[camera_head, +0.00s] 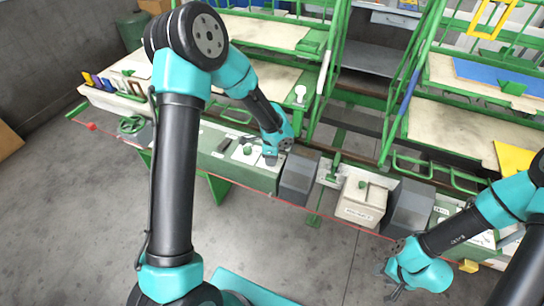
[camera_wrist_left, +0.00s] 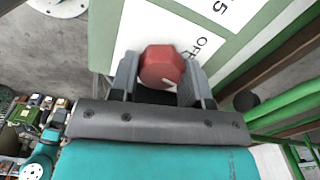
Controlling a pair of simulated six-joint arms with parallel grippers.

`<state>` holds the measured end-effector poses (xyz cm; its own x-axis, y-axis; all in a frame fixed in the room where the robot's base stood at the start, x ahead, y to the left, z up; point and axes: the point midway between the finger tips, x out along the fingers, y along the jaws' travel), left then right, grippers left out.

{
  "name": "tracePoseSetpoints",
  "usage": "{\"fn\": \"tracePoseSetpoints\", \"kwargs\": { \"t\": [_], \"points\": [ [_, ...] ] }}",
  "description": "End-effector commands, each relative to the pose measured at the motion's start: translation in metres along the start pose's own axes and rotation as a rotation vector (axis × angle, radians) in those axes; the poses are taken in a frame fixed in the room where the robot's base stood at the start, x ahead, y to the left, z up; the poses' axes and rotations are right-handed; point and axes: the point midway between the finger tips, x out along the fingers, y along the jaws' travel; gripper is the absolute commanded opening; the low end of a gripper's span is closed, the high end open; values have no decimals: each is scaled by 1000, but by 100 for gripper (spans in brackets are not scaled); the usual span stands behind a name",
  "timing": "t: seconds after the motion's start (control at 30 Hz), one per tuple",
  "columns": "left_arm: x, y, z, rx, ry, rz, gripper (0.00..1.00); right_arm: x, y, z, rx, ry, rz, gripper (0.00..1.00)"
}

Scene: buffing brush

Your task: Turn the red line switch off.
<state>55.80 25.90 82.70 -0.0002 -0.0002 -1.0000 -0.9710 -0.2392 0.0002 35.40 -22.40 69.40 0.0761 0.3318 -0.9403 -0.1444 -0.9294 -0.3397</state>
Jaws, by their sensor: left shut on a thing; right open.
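The red line switch (camera_wrist_left: 162,66) is a faceted knob on a white plate, seen in the left wrist view. A white mark shows at its lower right edge. Its plate (camera_wrist_left: 130,40) bears printed lettering, with "OFF" just to the upper right of the knob. My left gripper (camera_wrist_left: 158,84) is shut on the knob, one finger on each side. In the head view the left gripper (camera_head: 270,157) is at the green panel, and the knob cannot be made out there. My right gripper (camera_head: 393,287) is open and empty, low over the floor at the right.
The long green panel (camera_head: 235,172) carries other controls, including a green handwheel (camera_head: 131,125) at the left. Grey boxes (camera_head: 298,180) and a cream box (camera_head: 362,201) stand along it to the right. Green frames with tables rise behind. The floor in front is clear.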

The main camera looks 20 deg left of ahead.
Motion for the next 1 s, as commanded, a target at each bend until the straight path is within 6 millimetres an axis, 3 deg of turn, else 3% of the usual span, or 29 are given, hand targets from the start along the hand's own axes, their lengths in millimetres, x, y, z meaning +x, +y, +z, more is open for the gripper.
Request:
{"fn": "tracePoseSetpoints", "kwargs": {
  "t": [1.0],
  "points": [
    [-1, -2, 1, -906, 0, -2, 20, 0, 0, 0, 0, 0, 0, 43]
  ]
}}
